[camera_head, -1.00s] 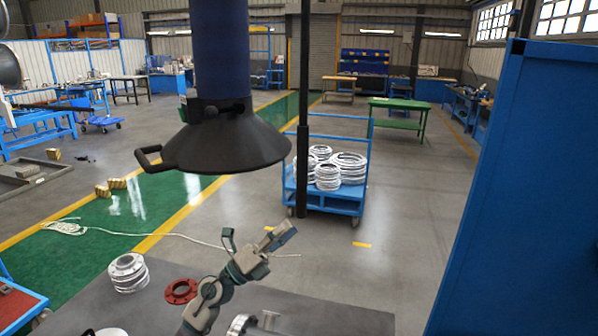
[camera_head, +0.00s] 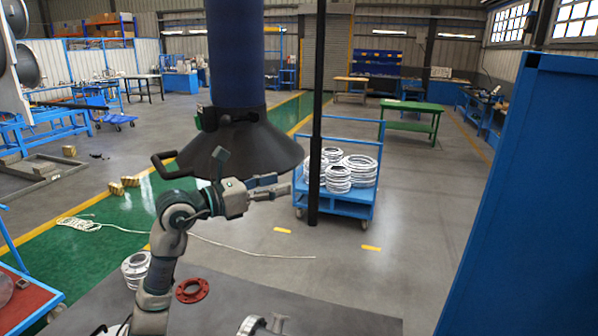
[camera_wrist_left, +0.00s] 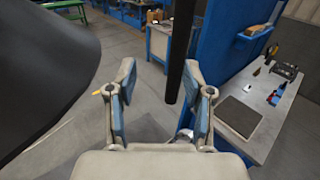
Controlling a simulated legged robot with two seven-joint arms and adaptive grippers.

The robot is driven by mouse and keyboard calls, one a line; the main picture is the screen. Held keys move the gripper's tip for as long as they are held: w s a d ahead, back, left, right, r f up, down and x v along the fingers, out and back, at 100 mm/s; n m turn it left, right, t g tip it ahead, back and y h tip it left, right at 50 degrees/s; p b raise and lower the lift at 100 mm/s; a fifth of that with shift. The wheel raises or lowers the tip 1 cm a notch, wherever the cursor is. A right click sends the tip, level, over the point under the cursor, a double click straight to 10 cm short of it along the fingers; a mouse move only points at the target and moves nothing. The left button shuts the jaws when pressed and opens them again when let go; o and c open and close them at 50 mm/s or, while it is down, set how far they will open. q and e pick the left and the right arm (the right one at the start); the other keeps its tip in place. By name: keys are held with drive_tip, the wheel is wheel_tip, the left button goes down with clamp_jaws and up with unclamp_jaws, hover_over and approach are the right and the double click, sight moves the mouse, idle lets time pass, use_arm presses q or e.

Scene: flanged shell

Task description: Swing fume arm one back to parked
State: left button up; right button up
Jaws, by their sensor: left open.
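The fume arm shows in the head view as a thick blue duct (camera_head: 236,55) hanging from above, with a dark conical hood (camera_head: 265,148) at its lower end. A dark loop handle (camera_head: 160,168) sticks out from the hood's left side. My left gripper (camera_head: 250,172) is open, with its fingers spread, and overlaps the hood's lower rim in this view. I cannot tell whether it touches the hood. In the left wrist view, the open fingers (camera_wrist_left: 163,82) have nothing between them, and the dark hood (camera_wrist_left: 45,60) fills the left side. My right gripper is not in view.
A dark vertical post (camera_head: 317,110) stands right of the hood, before a blue cart (camera_head: 340,206) with white rings. A tall blue panel (camera_head: 520,200) blocks the right. A grey bench top (camera_head: 215,312) below carries a red flange (camera_head: 192,290) and metal flanged parts.

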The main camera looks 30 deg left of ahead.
sight(314, 178)
use_arm(q)
drive_tip(key=d+p+x, duration=0.1)
drive_tip(key=x, duration=0.7)
drive_tip(key=shift+r+p, duration=0.2)
drive_tip(key=shift+p, duration=0.1)
drive_tip(key=shift+s+d, duration=0.1)
drive_tip(key=shift+d, duration=0.1)
drive_tip(key=shift+c, duration=1.4)
drive_tip(key=shift+s+d+r, duration=0.1)
drive_tip(key=shift+d, duration=0.2)
drive_tip(key=c, duration=0.4)
drive_tip(key=shift+d+r, duration=0.1)
drive_tip(key=shift+d, duration=0.3)
clamp_jaws()
drive_tip(key=shift+d, duration=0.1)
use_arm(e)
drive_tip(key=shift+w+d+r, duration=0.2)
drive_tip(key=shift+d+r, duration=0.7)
